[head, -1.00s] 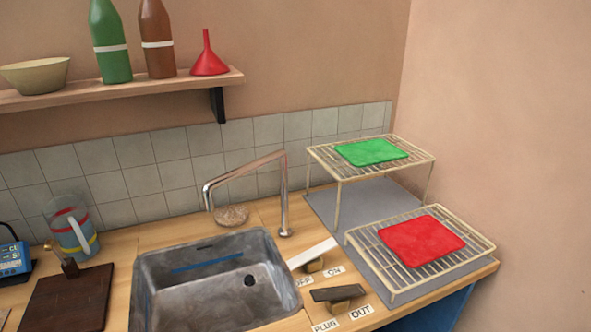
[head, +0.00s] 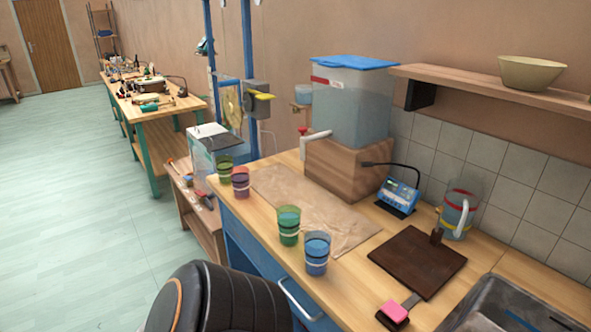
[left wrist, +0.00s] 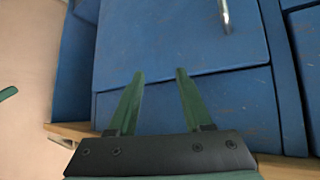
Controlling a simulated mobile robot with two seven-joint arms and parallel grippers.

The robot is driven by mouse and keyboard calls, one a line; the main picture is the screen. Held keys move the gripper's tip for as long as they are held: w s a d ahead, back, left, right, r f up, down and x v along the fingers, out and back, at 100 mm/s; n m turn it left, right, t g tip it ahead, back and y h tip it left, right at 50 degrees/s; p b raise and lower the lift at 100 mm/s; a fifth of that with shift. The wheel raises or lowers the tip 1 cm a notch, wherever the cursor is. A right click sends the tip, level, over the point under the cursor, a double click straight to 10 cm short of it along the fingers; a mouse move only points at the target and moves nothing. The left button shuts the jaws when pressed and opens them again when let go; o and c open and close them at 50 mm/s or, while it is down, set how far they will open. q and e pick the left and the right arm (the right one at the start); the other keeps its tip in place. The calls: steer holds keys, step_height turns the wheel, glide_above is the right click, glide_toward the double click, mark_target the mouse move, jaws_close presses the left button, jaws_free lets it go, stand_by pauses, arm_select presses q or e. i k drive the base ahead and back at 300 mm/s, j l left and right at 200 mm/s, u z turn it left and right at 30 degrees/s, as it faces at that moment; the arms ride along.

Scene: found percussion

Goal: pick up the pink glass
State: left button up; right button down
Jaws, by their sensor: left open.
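The pink glass (head: 241,182), a see-through purple-pink tumbler with a pale band, stands upright near the far left end of the wooden counter in the head view. A green glass (head: 225,167) stands just behind it. Another green glass (head: 289,225) and a blue glass (head: 317,253) stand nearer, along the front edge. My left gripper (left wrist: 160,75) is open with nothing between its green fingers. It faces blue cabinet fronts, and no glass shows in the left wrist view. My right gripper is in neither current view.
A brown paper sheet (head: 312,212) lies behind the glasses. A water tank (head: 351,105) on a wooden block stands at the back. A dark board (head: 418,262), a blue device (head: 398,196) and a banded jug (head: 457,214) are to the right. A cabinet handle (left wrist: 224,15) projects.

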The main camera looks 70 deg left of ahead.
mark_target(241, 184)
steer(key=u, duration=2.7)
steer(key=z, duration=0.75)
steer(key=i+j+z, duration=0.15)
steer(key=j+z, duration=1)
steer(key=j, duration=0.65)
